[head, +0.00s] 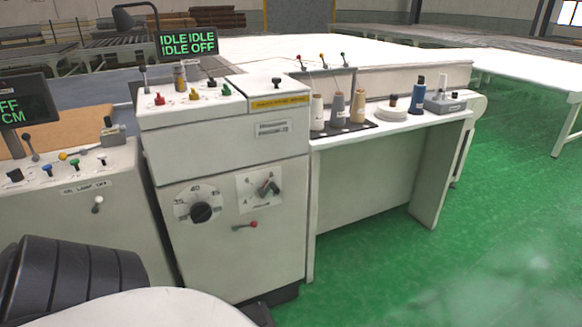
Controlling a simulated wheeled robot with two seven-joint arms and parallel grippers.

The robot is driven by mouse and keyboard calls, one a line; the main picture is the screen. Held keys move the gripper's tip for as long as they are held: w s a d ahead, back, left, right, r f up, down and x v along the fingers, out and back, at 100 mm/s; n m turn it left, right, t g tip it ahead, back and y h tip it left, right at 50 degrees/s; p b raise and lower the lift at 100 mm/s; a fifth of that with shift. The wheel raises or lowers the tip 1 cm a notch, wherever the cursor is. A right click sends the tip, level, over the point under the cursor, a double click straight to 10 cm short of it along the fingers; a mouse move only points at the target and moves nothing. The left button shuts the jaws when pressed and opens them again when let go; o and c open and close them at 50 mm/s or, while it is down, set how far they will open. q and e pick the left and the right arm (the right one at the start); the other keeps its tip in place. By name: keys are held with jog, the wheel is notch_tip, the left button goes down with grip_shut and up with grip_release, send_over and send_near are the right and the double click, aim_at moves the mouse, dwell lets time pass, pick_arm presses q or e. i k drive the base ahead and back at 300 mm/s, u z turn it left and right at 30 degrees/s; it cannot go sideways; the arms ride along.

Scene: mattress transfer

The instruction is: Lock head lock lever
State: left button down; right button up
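A white machine cabinet (225,170) stands in the middle of the head view. Its front has a small lever with a red knob (251,225), pointing right and roughly level. Above that are a black dial (201,212) and a plate with a small selector handle (268,187). A black-knobbed lever (144,77) stands upright on the top left corner. Another black-ball lever (29,146) leans on the left console (75,215). No readable label shows which one is the head lock lever. Neither gripper is in view.
Thread cones (338,108) stand on the white side table (390,128). A dark ribbed shape and a white rounded shape fill the lower left. Green floor (480,230) is clear at right.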

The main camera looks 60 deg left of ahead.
aim_at(253, 224)
jog(key=u, duration=0.7)
jog(key=i, duration=1.2)
jog(key=u, duration=0.95)
